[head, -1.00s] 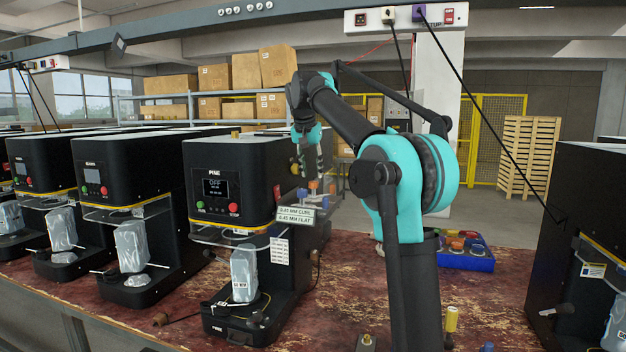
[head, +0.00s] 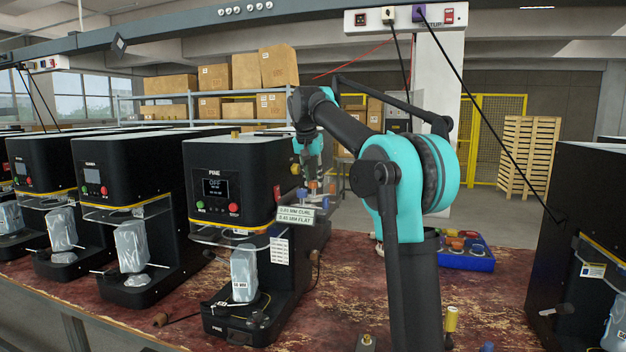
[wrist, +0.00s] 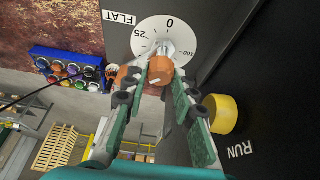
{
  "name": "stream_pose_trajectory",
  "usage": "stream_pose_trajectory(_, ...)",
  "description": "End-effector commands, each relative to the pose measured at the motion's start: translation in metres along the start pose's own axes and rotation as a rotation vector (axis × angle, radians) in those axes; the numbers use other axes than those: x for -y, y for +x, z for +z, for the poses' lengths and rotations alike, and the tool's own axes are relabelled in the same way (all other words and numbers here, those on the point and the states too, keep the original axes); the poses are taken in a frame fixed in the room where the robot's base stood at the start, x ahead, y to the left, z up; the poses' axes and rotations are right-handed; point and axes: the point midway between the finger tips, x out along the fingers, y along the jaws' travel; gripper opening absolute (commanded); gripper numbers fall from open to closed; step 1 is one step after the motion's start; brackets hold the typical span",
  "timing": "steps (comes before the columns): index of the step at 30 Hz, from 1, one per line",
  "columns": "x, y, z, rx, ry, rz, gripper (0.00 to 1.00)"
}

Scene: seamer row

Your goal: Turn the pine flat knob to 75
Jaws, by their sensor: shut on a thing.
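The Pine machine (head: 240,170) is a black seamer with a small display in the head view. In the wrist view its flat dial (wrist: 148,27) is a white disc beside the word FLAT, with 0, 25 and 100 readable. The orange flat knob (wrist: 159,70) stands out from the dial on a metal shaft. My gripper (wrist: 160,77) is shut on this knob, one finger on each side. In the head view my gripper (head: 312,165) is at the machine's right side, and the knob's grip is too small to make out. The 75 mark is not readable.
A yellow knob (wrist: 222,113) marked RUN is close to my right finger in the wrist view. A small sign (head: 295,215) hangs below my gripper. A blue tray (head: 466,262) of coloured knobs sits on the bench at right. Other seamers (head: 120,205) stand at left.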

Motion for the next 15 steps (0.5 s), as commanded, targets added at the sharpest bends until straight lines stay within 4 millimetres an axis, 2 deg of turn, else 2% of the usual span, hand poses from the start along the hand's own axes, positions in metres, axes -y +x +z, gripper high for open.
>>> stream_pose_trajectory(8, -0.0007, -0.0002, -0.0002, -0.001, -0.043, -0.017, 0.00)
stream_pose_trajectory(15, -0.0025, -0.0003, -0.0005, -0.001, -0.175, -0.074, 0.00)
